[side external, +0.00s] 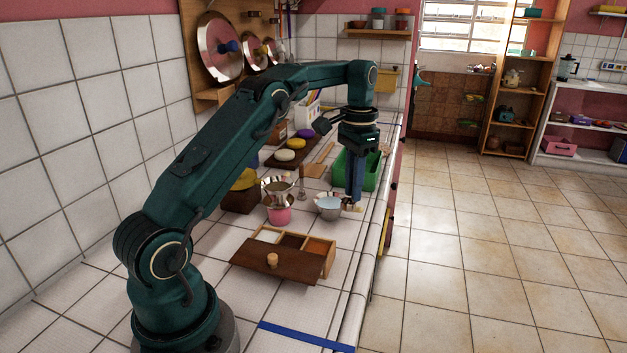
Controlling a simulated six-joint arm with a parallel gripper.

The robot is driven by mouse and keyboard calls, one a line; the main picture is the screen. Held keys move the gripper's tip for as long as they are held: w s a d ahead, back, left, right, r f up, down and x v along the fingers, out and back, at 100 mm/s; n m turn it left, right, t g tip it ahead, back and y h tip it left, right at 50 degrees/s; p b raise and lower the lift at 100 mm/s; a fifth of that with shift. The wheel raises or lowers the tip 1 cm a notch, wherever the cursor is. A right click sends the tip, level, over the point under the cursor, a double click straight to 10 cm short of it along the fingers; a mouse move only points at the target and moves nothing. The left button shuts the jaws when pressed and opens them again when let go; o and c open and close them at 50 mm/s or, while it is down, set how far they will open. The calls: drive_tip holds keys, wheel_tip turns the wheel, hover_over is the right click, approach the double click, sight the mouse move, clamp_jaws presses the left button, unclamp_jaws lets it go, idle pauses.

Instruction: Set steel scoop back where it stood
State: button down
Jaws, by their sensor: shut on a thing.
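My gripper (354,204) points straight down low over the right part of the tiled counter, its fingers shut on a small shiny thing that I take to be the steel scoop (348,206). The fingers hide most of it, and I cannot tell whether it touches the counter. A round metal bowl (328,208) with a pale blue inside is close to the left of the fingertips; I cannot tell whether the two touch.
A green bin (370,168) stands behind my gripper. A pink cup (279,214) with a metal vessel above it is left. A wooden box with compartments (284,259) lies in front. The counter's edge (375,240) is close on the right.

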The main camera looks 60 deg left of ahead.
drive_tip(key=shift+s+a+f, duration=0.2)
drive_tip(key=shift+a+f, duration=0.1)
drive_tip(key=shift+f, duration=3.4)
drive_tip(key=shift+f, duration=0.35)
drive_tip(key=c, duration=0.8)
unclamp_jaws()
drive_tip(key=shift+o, duration=0.2)
drive_tip(key=shift+r, duration=3.5)
